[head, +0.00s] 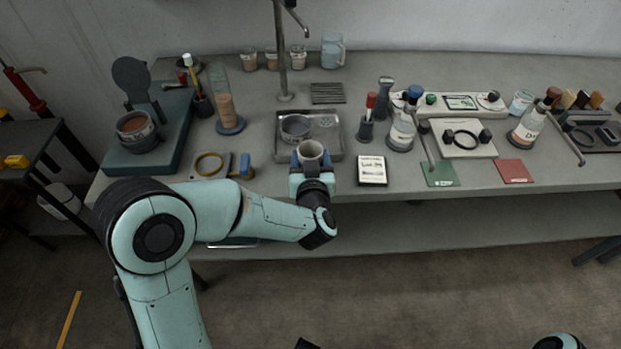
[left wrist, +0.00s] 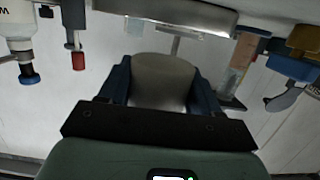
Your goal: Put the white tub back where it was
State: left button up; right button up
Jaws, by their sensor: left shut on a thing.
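The white tub (head: 311,149), an off-white cup open at the top, is between the blue fingers of my left gripper (head: 311,158). The left gripper is shut on it, near the front edge of the metal tray (head: 337,152). In the left wrist view the tub (left wrist: 163,82) fills the space between the two fingers (left wrist: 160,85). I cannot tell how high it is above the bench. A grey round dish (head: 295,127) sits inside the tray on its left side. My right gripper is out of view.
Left of the tray are a brass ring on a plate (head: 209,165) and a blue-based column (head: 228,123). A metal stand (head: 282,60) rises behind it. To the right are a white card (head: 372,171), a red-topped holder (head: 366,128) and a bottle (head: 402,132). The bench front edge is near.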

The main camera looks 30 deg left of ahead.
pick_arm(q)
jog(key=shift+f+b, duration=0.5)
jog(key=shift+f, duration=2.55)
jog(key=shift+f, duration=0.1)
jog(key=shift+f, duration=0.15)
jog(key=o, duration=1.1)
